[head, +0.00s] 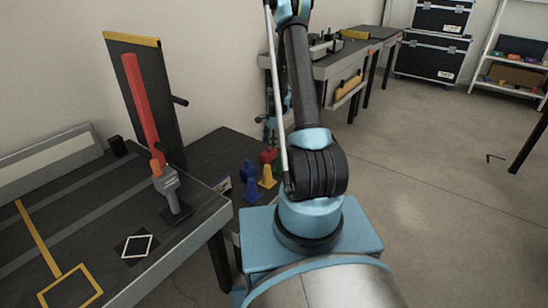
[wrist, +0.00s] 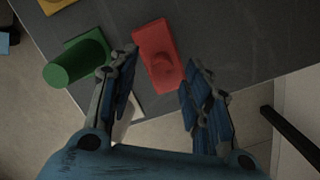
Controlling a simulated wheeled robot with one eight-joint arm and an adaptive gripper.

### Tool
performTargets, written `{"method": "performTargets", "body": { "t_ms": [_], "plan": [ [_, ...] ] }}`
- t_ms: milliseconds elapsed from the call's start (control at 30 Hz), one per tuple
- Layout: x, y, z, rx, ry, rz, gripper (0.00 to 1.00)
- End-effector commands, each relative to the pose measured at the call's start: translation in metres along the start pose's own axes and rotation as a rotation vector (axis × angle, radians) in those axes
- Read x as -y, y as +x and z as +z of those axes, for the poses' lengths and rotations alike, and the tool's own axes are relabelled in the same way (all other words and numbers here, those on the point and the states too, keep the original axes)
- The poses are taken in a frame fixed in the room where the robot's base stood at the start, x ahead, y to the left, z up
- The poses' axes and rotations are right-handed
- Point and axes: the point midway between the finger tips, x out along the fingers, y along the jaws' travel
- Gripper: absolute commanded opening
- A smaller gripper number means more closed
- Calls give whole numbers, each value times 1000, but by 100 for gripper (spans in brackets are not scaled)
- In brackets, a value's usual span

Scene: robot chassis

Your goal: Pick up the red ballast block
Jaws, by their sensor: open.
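The red ballast block (wrist: 155,42) lies on the dark table top near its edge, with a raised round knob on its upper face. In the wrist view, my gripper (wrist: 162,62) is open, with one blue-grey finger at each side of the block's lower end. No contact between fingers and block is visible, and the height gap cannot be told. In the head view, a small red piece (head: 268,156) that looks like this block stands behind the blue and yellow pieces. My arm hides part of that area.
A green cylindrical piece (wrist: 75,60) stands close left of my left finger. A yellow piece (wrist: 55,3) is at the top left. In the head view, a blue piece (head: 248,171) and yellow piece (head: 267,178) stand near the table edge. A tall red bar (head: 140,100) rises from the left bench.

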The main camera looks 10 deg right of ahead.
Motion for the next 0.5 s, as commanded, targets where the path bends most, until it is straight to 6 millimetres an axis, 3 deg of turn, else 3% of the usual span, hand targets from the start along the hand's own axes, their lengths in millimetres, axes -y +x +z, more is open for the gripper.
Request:
{"method": "performTargets", "body": {
  "t_ms": [200, 500],
  "plan": [
    [3, 26, 1, 0, 1, 0, 45],
    [3, 34, 1, 0, 2, -1, 45]
  ]
}}
